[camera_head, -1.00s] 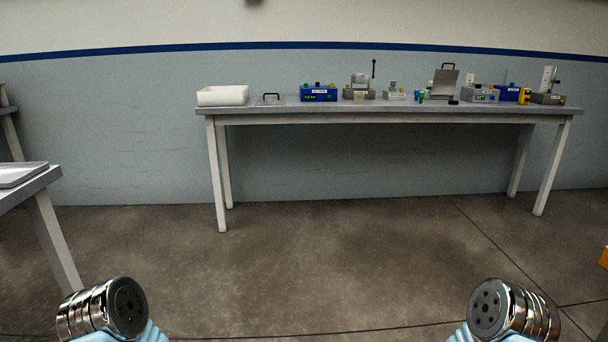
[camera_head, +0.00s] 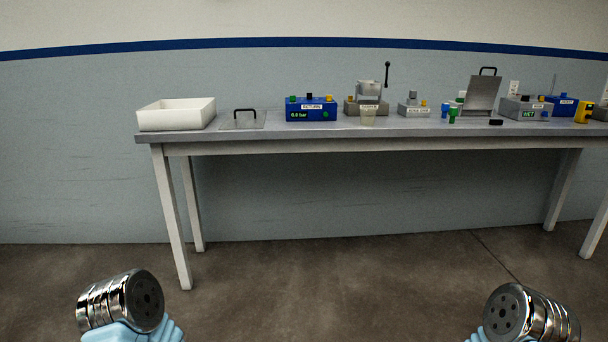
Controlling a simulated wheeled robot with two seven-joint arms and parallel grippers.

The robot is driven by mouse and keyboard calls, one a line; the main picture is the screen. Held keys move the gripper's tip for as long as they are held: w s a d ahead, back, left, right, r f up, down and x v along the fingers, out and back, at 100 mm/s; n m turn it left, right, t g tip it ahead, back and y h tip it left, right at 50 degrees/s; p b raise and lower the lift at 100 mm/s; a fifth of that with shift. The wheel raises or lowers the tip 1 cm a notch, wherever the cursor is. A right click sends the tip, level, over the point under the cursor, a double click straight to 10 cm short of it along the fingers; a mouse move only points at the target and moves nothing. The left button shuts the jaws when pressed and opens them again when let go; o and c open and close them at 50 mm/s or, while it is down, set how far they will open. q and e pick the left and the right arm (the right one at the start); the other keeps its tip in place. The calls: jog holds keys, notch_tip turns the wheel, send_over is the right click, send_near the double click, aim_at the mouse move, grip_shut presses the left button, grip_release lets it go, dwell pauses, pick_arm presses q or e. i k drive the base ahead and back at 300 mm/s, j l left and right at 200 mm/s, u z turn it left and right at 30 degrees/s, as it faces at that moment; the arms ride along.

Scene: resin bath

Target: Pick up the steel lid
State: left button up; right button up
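Two plates with black handles are on the long table. One, a grey steel-looking plate (camera_head: 482,97), stands tilted upright on the right half, its handle at the top. The other, a thin flat plate (camera_head: 236,123), lies near the left end, with its handle standing up; it looks pale or see-through. I cannot tell for sure which is the steel lid, but the upright one looks more like steel. Only chrome and light blue parts of my two arms show at the bottom corners, well short of the table. No gripper fingers show.
The long grey table (camera_head: 300,137) stands against the wall across open floor (camera_head: 330,290). A white tray (camera_head: 176,116) is at its left end. A small black block (camera_head: 496,122) lies before the upright plate.

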aim_at(252, 119)
jog(key=i+l+u, duration=0.1)
jog(key=i+u, duration=0.35)
jog(key=i+l+u, duration=0.25)
jog(key=i+u, duration=0.2)
jog(key=i+l+u, duration=0.45)
jog(key=k+j, duration=0.1)
